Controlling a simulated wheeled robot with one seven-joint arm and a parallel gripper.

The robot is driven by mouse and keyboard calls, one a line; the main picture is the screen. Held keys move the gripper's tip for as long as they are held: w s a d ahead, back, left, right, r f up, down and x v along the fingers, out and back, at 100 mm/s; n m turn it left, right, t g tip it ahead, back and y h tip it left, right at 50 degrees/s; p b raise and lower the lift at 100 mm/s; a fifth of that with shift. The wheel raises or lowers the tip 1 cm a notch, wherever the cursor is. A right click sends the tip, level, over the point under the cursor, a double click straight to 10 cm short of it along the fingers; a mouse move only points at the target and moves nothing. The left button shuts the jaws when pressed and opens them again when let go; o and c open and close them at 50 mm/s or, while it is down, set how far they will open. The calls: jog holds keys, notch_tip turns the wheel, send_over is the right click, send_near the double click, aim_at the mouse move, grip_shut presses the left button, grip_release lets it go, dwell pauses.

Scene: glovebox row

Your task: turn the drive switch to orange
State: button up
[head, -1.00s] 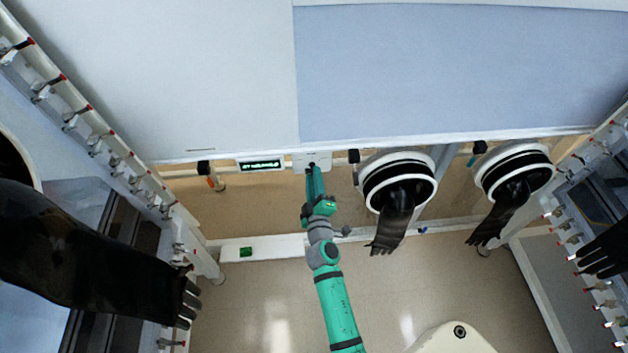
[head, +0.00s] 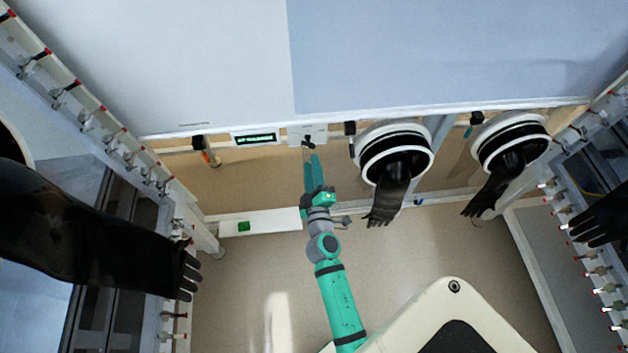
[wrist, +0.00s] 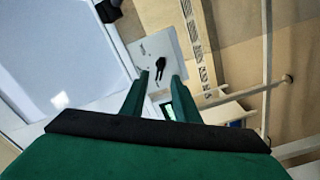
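The drive switch is a small black knob (head: 308,141) on a pale plate (head: 295,132) at the lower edge of the cabinet front. In the wrist view the knob (wrist: 160,65) sits on its pale plate (wrist: 150,50), ahead of the fingertips and between them as seen. No orange mark can be made out, so I cannot tell the setting. My gripper (head: 311,159) has its two green fingers apart, just below the switch in the head view. In the wrist view the gripper (wrist: 160,80) is open and empty, with a gap to the knob.
A display with green text (head: 255,139) is left of the switch plate. Glove ports with black gloves (head: 395,160) (head: 515,145) stand to the right. A pale rail with a green patch (head: 243,227) runs below. Open floor lies under my arm.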

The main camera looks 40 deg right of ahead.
jog(key=v, duration=0.5)
dwell(1.0)
jog(key=s+a+f+y, duration=0.1)
jog(key=s+a+y, duration=0.2)
jog(key=s+a, duration=0.45)
jog(key=s+a+f+y, duration=0.1)
jog(key=s+a+y, duration=0.35)
jog(key=a, duration=0.55)
jog(key=s+a+r+m+y, duration=0.2)
jog(key=s+a+r+m, duration=0.3)
jog(key=s+a, duration=0.8)
notch_tip(320, 180, up, 3)
jog(key=shift+s+f+m, duration=0.1)
jog(key=shift+s+m, duration=0.3)
jog(key=shift+s, duration=0.25)
jog(key=shift+w, duration=0.1)
jog(key=shift+a, duration=0.1)
